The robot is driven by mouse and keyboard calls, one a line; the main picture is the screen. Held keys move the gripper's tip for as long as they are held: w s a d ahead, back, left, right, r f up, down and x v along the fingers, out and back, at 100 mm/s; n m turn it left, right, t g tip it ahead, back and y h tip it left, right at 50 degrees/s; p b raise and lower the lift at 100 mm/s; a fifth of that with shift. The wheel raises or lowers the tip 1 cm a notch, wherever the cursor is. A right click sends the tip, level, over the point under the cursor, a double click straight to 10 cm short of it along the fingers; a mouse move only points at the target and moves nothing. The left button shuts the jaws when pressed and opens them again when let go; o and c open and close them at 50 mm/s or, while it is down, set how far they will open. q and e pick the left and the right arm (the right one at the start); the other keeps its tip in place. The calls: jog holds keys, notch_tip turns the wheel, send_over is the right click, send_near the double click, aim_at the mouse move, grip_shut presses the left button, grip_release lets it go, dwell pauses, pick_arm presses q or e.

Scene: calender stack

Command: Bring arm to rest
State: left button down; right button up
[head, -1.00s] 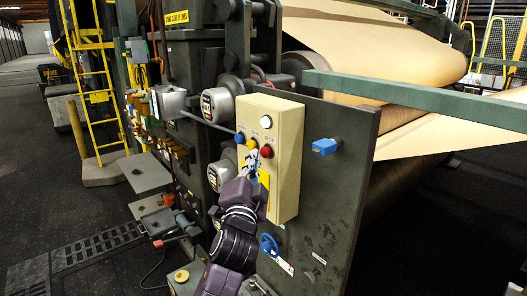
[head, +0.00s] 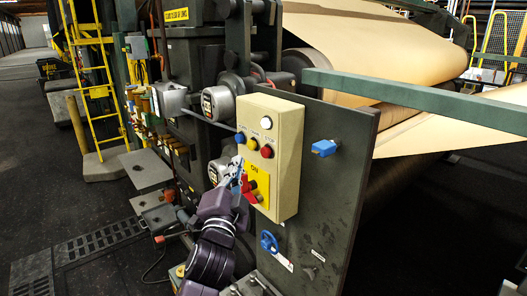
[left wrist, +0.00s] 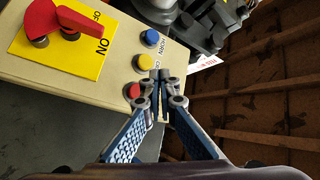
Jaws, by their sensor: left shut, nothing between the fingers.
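My left gripper (head: 236,170) is at the left side of the cream control box in the head view, its fingers pointing up. In the left wrist view my left gripper (left wrist: 160,76) has its blue fingers meeting at the tips, with nothing between them. The tips overlap the box face near the yellow button (left wrist: 146,62) and the red button (left wrist: 132,91); I cannot tell the exact gap. My purple-grey arm reaches up from the bottom of the head view. The right gripper is not in view.
The cream control box (head: 288,170) carries a red rotary switch (head: 251,188) on a yellow ON plate, plus white, blue, yellow and red buttons. It is mounted on a dark panel (head: 335,220). A green rail (head: 420,95) crosses at right. Open floor lies left.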

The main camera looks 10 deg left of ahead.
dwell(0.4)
pick_arm(q)
notch_tip(320, 180, down, 39)
jog(key=s+d+n+g+h+b, duration=0.1)
jog(key=d+g+h+b, duration=0.1)
jog(key=g, duration=0.5)
jog(key=s+f+n+g, duration=0.1)
jog(key=s+f+g, duration=0.1)
jog(key=s+f, duration=0.45)
jog(key=s+f+n+g, duration=0.1)
jog(key=s+f, duration=0.2)
jog(key=f, duration=0.7)
jog(key=s+a+f+n+g+b, duration=0.25)
jog(key=s+f+g, duration=0.25)
jog(key=s+f, duration=1.75)
jog(key=s+a+f+n+g, duration=0.1)
jog(key=s+f+g, duration=0.1)
jog(key=s, duration=1)
jog(key=s+a+f+n+g, duration=0.1)
jog(key=s+f, duration=0.4)
jog(key=s, duration=0.8)
jog(key=shift+a+f+g, duration=0.2)
jog(key=shift+f+g, duration=0.05)
jog(key=shift+g, duration=0.45)
jog(key=shift+n, duration=0.25)
